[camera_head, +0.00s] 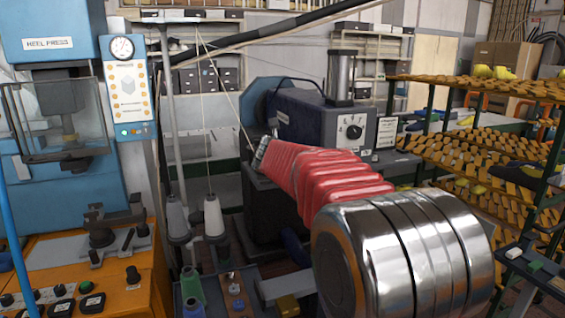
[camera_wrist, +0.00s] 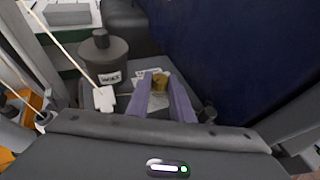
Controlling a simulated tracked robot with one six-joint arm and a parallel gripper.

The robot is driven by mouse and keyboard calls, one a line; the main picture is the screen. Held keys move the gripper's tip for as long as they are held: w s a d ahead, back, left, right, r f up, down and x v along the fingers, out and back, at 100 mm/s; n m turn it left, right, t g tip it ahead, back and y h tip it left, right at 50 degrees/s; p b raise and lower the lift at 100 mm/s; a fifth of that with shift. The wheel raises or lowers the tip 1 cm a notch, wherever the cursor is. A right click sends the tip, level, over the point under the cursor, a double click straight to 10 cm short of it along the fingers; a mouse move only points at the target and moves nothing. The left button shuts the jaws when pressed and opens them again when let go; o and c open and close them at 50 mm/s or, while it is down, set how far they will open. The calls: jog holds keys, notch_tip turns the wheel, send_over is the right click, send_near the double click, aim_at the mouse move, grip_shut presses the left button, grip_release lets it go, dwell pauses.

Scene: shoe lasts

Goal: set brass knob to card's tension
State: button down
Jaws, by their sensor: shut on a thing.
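In the wrist view the two purple fingers of my gripper (camera_wrist: 161,90) are closed around a small brass knob (camera_wrist: 160,80). The knob sits over a pale plate with small dark marks, which are too small to read. In the head view my red, ribbed arm reaches away to the dark blue machine (camera_head: 308,120); the fingertips and brass knob cannot be made out there. A white card (camera_head: 386,131) with small print stands at the machine's right side. Its text is unreadable, and I cannot tell whether it gives the tension.
A dark lidded pot (camera_wrist: 103,57) with a white label and a taut thread stand left of my fingers. A thread cone (camera_head: 213,218) stands left of my arm. The heel press (camera_head: 50,45) is at left; racks of lasts (camera_head: 470,150) fill the right.

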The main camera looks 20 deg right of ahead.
jog(key=shift+r, duration=0.1)
dwell(0.3)
jog(key=c, duration=1.6)
grip_release()
jog(key=shift+o, duration=0.2)
jog(key=v, duration=1.3)
jog(key=shift+s+a, duration=0.2)
jog(key=shift+s, duration=0.1)
